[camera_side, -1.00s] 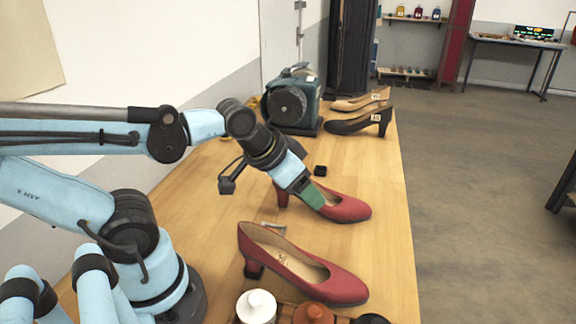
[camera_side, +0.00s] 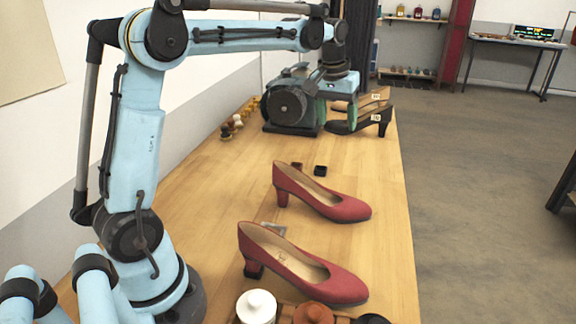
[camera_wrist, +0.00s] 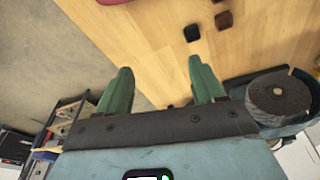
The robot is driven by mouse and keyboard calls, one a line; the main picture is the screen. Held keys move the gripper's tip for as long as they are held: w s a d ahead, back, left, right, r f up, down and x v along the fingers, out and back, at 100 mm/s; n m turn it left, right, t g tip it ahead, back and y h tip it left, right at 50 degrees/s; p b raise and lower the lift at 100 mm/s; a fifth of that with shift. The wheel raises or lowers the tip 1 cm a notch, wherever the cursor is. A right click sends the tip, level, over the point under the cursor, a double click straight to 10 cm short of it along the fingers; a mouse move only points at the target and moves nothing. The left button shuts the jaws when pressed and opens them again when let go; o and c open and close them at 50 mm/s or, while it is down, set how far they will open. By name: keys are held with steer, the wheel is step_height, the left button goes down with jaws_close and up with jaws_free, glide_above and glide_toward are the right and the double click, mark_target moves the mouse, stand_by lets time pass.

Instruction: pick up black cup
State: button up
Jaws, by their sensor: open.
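The black cup (camera_side: 320,170) is a small, dark, square-looking piece on the wooden bench, just behind the middle red shoe. In the wrist view a small black piece (camera_wrist: 192,33) lies beyond my fingertips, apart from them. A dark red piece (camera_side: 296,166) lies close to its left in the side view; a brown-red piece (camera_wrist: 224,20) is beside the black one in the wrist view. My gripper (camera_side: 337,118) is raised at the back of the bench, beside the green machine. Its green fingers (camera_wrist: 160,68) are apart with nothing between them.
A green machine (camera_side: 290,105) stands close left of my gripper. Two red shoes (camera_side: 340,208) lie nearer. Jars (camera_side: 257,306) stand at the front. The bench around the black cup's left side is mostly bare.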

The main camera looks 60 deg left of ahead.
steer(key=w+a+f+n, duration=0.1)
steer(key=a+f, duration=0.2)
steer(key=f, duration=0.1)
steer(key=w+a+f+n+g, duration=0.1)
steer(key=a+f, duration=0.2)
steer(key=f, duration=0.2)
steer(key=w+a+f+n+g, duration=0.1)
steer(key=w+a+f, duration=0.1)
steer(key=a+f, duration=0.1)
steer(key=shift+w+f+h, duration=0.1)
steer(key=shift+f+h, duration=0.2)
steer(key=shift+f, duration=0.6)
steer(key=shift+s+f, duration=0.2)
steer(key=shift+f, duration=1.15)
steer(key=shift+s+f, duration=0.2)
steer(key=shift+f, duration=1.15)
steer(key=c, duration=1.1)
